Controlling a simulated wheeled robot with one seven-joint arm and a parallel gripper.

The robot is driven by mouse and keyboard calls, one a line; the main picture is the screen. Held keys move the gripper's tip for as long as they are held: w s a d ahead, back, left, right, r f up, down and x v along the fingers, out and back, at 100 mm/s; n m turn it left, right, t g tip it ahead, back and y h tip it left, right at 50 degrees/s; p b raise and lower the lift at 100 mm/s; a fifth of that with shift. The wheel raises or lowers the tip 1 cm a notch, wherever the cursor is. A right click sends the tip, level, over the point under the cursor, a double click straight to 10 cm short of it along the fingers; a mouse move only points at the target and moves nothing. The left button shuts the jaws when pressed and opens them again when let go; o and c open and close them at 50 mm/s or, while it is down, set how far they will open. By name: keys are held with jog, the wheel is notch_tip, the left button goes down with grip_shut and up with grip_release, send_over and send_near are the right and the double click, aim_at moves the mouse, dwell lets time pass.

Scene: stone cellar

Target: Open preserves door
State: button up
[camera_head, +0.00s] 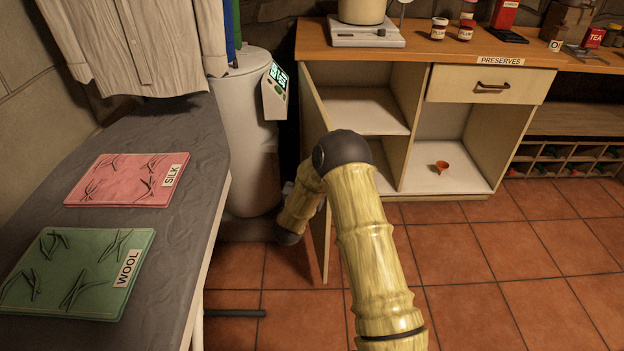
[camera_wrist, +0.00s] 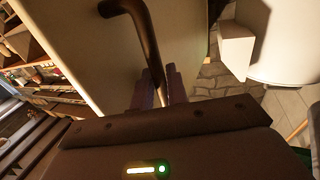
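The preserves cabinet (camera_head: 480,185) stands below the wooden counter, with the label PRESERVES (camera_head: 500,61) on the counter's edge. Its left door (camera_head: 321,235) stands wide open, swung out toward me and seen nearly edge-on. The shelf inside is exposed. In the wrist view the door's pale outer face (camera_wrist: 85,40) fills the upper left, with a dark curved handle (camera_wrist: 143,30). My gripper (camera_wrist: 161,88) has its two fingers closed around the lower end of this handle. In the head view my gripper is hidden behind my arm and the door.
A white cylindrical appliance (camera_head: 245,150) is close behind the door's outer side. A small orange funnel-like thing (camera_head: 441,167) sits in the cabinet. The tiled floor (camera_head: 480,290) at right is clear.

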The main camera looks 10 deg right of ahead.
jog(key=shift+w, duration=0.1)
jog(key=shift+d, duration=0.15)
jog(key=p+v, duration=0.2)
jog(key=v, duration=1.5)
jog(key=shift+a+p, duration=0.2)
jog(key=shift+p, duration=0.2)
jog(key=shift+d, duration=0.1)
